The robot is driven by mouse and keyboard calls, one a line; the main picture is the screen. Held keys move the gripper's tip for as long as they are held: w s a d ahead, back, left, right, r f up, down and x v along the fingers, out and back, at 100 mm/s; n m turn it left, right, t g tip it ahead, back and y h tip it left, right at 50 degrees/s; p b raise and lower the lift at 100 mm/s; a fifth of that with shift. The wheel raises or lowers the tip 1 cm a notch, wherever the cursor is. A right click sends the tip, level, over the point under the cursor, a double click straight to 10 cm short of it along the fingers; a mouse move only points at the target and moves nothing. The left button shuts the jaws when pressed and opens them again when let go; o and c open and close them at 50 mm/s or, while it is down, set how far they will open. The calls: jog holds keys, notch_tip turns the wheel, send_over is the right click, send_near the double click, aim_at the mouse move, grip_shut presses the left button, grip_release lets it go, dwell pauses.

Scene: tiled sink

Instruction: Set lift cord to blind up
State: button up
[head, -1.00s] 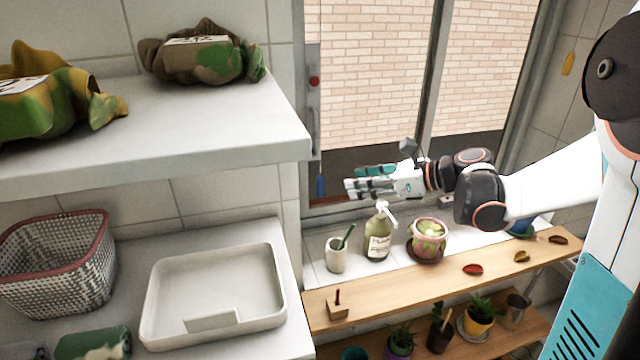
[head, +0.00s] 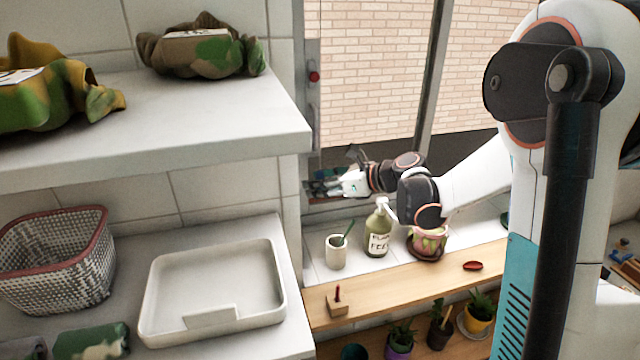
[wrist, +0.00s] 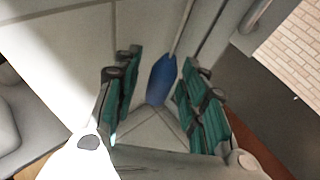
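The lift cord ends in a blue tassel (wrist: 162,80), which hangs on a thin pale cord in the wrist view. My gripper (wrist: 160,66) is open, with its teal-padded fingers on either side of the tassel. A gap shows on the left of the tassel; the right finger is close to it, and I cannot tell whether they touch. In the head view my gripper (head: 325,183) is at the lower left corner of the window, and it largely hides the tassel there. A red knob (head: 314,77) sits on a grey strip on the window's left side.
A white shelf (head: 230,120) juts out left of my gripper. A wooden shelf (head: 400,279) runs in front.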

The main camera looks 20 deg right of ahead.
grip_shut()
jog(key=f+b, duration=0.1)
jog(key=f, duration=0.1)
jog(key=f+b, duration=0.2)
jog(key=f, duration=0.1)
jog(key=shift+s+b, duration=0.2)
jog(key=shift+b, duration=0.1)
grip_release()
jog(key=shift+w, duration=0.15)
jog(key=shift+r, duration=0.1)
